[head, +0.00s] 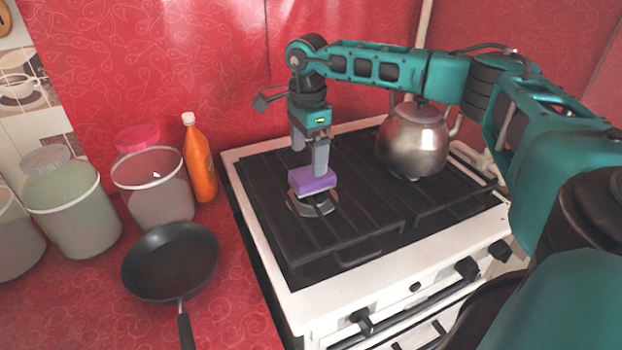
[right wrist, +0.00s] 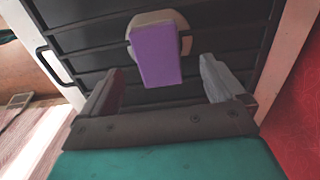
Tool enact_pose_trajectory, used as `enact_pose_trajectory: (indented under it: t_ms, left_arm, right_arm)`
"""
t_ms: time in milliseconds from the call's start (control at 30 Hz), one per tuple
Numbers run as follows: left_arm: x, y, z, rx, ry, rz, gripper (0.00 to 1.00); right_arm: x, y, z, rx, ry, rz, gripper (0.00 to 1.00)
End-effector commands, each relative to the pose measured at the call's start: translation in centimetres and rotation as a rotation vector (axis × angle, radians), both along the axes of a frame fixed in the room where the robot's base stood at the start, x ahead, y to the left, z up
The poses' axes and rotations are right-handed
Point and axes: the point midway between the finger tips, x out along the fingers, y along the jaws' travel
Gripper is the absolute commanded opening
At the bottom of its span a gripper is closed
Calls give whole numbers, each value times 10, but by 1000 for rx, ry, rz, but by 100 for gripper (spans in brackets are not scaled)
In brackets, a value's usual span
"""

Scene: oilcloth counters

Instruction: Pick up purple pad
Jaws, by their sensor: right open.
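The purple pad (head: 314,181) is a small block resting on a round light-coloured piece (head: 312,203) on the left part of the stove top. In the right wrist view the purple pad (right wrist: 157,55) lies ahead of the fingers, roughly centred between them, with the round piece partly hidden under it. My right gripper (head: 309,160) is above the pad, pointing down, and one finger overlaps the pad's top edge in the head view. It is open and empty in the right wrist view (right wrist: 160,82). I cannot tell whether a finger touches the pad. My left gripper is not in view.
A metal kettle (head: 413,140) stands on the stove (head: 262,255) right of the pad. A black frying pan (head: 170,262), an orange bottle (head: 199,160) and several lidded tubs, one a pink-lidded tub (head: 153,186), are on the red counter at left. The red wall is close behind.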

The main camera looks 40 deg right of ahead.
Motion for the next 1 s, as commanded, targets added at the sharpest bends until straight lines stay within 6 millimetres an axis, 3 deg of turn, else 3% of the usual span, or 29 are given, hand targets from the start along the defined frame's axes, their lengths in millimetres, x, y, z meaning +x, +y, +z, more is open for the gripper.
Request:
enact_pose_trajectory:
  t_ms: [167, 500, 767, 1000]
  left_arm:
    - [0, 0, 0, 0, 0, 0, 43]
    - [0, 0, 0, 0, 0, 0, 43]
    - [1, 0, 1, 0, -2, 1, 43]
    - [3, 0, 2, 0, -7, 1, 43]
  right_arm:
    - [-1, -1, -12, 0, 1, 0, 96]
    - [-6, -6, -57, 1, 1, -1, 96]
    - [-6, -6, -59, 2, -1, -1, 96]
    - [-6, -6, -59, 2, -1, 0, 74]
